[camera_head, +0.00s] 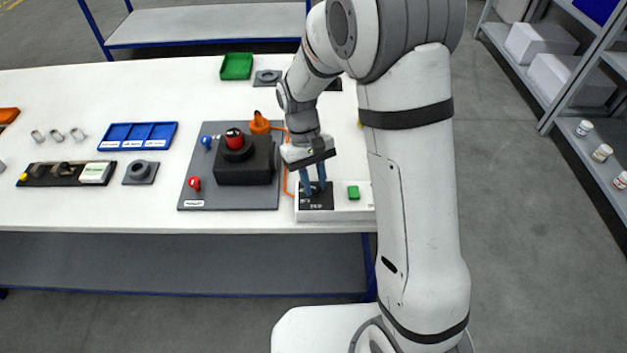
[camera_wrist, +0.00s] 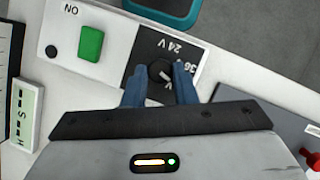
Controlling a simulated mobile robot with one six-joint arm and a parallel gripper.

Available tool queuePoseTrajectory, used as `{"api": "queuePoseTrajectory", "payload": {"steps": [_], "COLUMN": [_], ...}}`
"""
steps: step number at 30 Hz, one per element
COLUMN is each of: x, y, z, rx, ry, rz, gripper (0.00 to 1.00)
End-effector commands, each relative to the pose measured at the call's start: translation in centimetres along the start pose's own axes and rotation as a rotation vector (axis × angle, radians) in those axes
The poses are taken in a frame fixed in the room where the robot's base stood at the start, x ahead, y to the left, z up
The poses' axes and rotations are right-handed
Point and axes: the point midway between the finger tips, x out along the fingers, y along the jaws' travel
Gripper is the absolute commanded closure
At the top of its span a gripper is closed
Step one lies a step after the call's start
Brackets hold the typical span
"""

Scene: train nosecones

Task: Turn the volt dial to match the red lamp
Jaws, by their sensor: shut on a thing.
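The volt dial (camera_wrist: 160,72) is a small black knob with a light pointer line, on a black plate (camera_wrist: 200,55) with 24 V and 36 V marks. The plate is on a white box (camera_head: 345,214) at the table's front edge. My gripper (camera_wrist: 160,75) is shut on the dial, one blue finger on each side. The fingers partly cover the marks, so the chosen setting is unclear. I cannot make out a lit red lamp on the white box; my arm hides its right end.
A green button (camera_wrist: 90,43) beside an ON label is close to my fingers. To the left is a grey board (camera_head: 205,160) with a black block (camera_head: 245,172) and a red knob (camera_head: 194,183). A blue tray (camera_head: 138,136) is further left.

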Motion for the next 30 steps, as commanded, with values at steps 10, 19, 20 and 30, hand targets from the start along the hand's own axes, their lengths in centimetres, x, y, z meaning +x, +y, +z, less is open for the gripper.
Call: {"api": "queuePoseTrajectory", "payload": {"steps": [10, 19, 20, 30], "x": [-0.09, -0.1, -0.1, -0.09], "y": [0.17, 0.18, 0.18, 0.18], "z": [-0.03, -0.03, -0.03, -0.02], "rx": [0.147, 0.179, 0.179, 0.179], "ry": [0.003, 0.003, 0.003, 0.003], "rz": [-0.061, -0.074, -0.074, -0.074], "gripper": [0.98, 0.98, 0.98, 0.69]}}
